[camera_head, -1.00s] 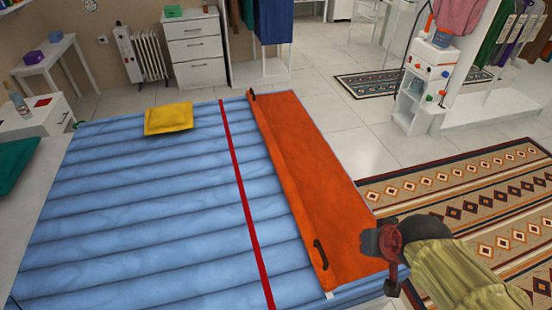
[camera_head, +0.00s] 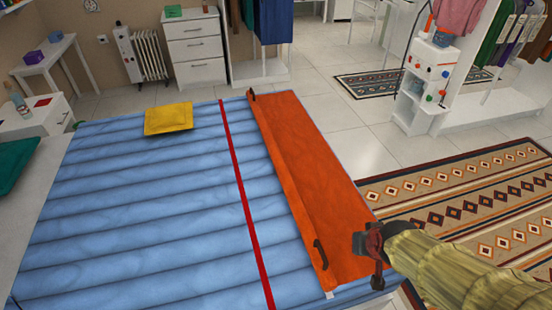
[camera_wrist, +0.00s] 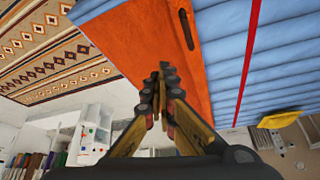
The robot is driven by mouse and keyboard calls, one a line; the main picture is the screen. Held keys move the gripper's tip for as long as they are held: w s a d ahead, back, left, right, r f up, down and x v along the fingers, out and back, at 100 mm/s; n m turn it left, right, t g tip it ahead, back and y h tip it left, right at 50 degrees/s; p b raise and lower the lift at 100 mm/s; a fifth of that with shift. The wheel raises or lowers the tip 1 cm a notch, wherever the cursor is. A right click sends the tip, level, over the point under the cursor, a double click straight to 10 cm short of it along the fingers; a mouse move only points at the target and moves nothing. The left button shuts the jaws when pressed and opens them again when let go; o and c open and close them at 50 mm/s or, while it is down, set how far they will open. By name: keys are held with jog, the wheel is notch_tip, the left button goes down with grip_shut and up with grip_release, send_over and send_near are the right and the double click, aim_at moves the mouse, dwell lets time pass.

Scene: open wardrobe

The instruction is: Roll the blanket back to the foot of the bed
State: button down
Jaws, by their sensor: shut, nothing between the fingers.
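The orange blanket (camera_head: 318,185) lies as a strip across the right end of the blue bed (camera_head: 150,205), with a raised fold along its left edge. A dark handle (camera_head: 320,254) sits on its near end and another (camera_head: 251,95) on its far end. A red stripe (camera_head: 244,200) runs across the bed left of the blanket. My gripper (camera_head: 358,245) is over the blanket's near right part, to the right of the near handle and apart from it. In the wrist view, my gripper (camera_wrist: 163,72) is shut and empty, with the near handle (camera_wrist: 186,29) beyond the fingertips.
A yellow cushion (camera_head: 168,118) lies on the bed's far side. Patterned rugs (camera_head: 470,205) cover the floor at right. A white shelf unit (camera_head: 418,95) stands beyond them. White tiled floor is free beyond the bed.

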jog(key=shift+d+x, duration=0.2)
jog(key=shift+x, duration=11)
jog(key=c, duration=2.5)
grip_release()
jog(key=shift+s, duration=0.15)
jog(key=o, duration=1)
jog(key=shift+c, duration=0.2)
jog(key=shift+r, duration=0.1)
jog(key=p+v, duration=0.4)
jog(key=v, duration=0.3)
jog(key=shift+s+r+p, duration=0.25)
jog(key=shift+r+p, duration=0.05)
